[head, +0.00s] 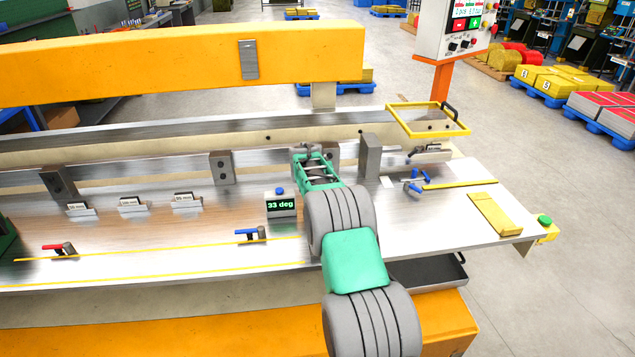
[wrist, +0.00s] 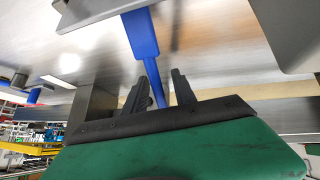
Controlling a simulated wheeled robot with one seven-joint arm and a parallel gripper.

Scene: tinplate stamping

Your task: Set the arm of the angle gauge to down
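The angle gauge (head: 281,207) is a small grey box on the bench with a green "33 deg" readout and a blue piece on top. My gripper (head: 314,152) is just behind and right of it, over the bench's back part. In the wrist view a blue bar (wrist: 142,40), which looks like the gauge's arm, runs down from a grey metal piece. It passes between the two dark fingers of my gripper (wrist: 161,75). The fingers stand apart, with a gap on the right of the bar. Whether the left finger touches it I cannot tell.
Upright metal blocks (head: 369,156) stand along the rail behind. A blue-handled clamp (head: 250,233) lies in front of the gauge, a red-handled one (head: 60,248) farther left. More blue handles (head: 417,183) and a yellow frame (head: 428,121) are at right. The bench front is mostly clear.

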